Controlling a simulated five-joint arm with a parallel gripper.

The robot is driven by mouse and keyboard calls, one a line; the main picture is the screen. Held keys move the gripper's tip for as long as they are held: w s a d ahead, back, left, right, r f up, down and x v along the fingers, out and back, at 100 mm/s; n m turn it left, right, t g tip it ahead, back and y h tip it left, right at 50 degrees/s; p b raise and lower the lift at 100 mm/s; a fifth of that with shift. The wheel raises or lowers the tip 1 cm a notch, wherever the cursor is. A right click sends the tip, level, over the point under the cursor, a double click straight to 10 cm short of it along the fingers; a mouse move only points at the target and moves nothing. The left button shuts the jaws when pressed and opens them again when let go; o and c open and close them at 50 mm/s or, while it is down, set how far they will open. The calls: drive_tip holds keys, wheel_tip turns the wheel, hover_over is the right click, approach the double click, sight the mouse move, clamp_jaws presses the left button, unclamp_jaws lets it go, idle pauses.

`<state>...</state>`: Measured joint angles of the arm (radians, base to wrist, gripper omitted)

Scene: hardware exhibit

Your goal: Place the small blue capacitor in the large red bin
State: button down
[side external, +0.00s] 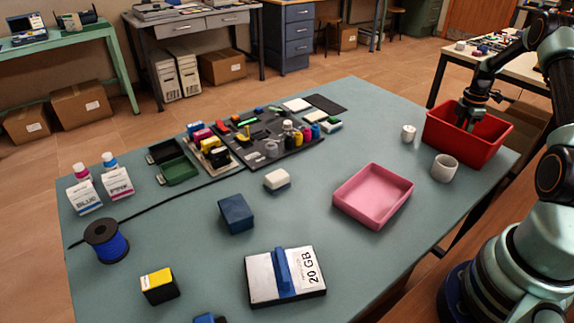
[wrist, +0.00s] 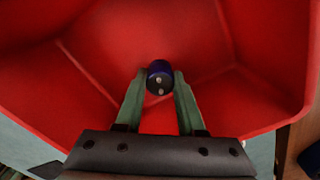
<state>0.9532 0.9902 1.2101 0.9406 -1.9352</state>
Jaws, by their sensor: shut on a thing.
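The large red bin (side external: 490,147) stands at the far right corner of the table in the side view. In the wrist view the red bin (wrist: 60,85) fills most of the picture. The small blue capacitor (wrist: 160,72) is a dark blue cylinder with two metal contacts on the end facing the camera. My gripper (wrist: 160,84) is shut on the capacitor, holding it between its green fingertips over the inside of the bin. In the side view my gripper (side external: 466,118) reaches down into the bin's opening, and the capacitor is hidden there.
A white cup (side external: 445,168) and a small white roll (side external: 408,133) stand near the bin. A pink tray (side external: 372,196) lies left of them. A black board (side external: 290,148) holds several small parts.

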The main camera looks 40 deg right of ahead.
drive_tip(key=c, duration=0.5)
unclamp_jaws()
wheel_tip(320, 180, up, 12)
drive_tip(key=w+a+r+m+t, duration=0.1)
drive_tip(key=w+a+r, duration=0.1)
drive_tip(key=a+r, duration=0.35)
drive_tip(key=w+a+r+m+h, duration=0.1)
drive_tip(key=w+a+r+m, duration=0.15)
drive_tip(key=a, duration=0.55)
drive_tip(key=w+a+r+m+t, duration=0.1)
drive_tip(key=w+a+r, duration=0.15)
drive_tip(key=a, duration=0.45)
drive_tip(key=shift+s+a+r+m+t+y, duration=0.2)
drive_tip(key=shift+s+a+m+t, duration=0.75)
drive_tip(key=shift+a, duration=2.8)
drive_tip(key=shift+s+a+r+m+t+y, duration=0.2)
drive_tip(key=shift+s+a+m, duration=1.5)
drive_tip(key=shift+a, duration=2.05)
drive_tip(key=shift+s+a+r+m+t+y, duration=0.15)
drive_tip(key=shift+s+a+m+t, duration=0.55)
drive_tip(key=shift+s+a, duration=2.1)
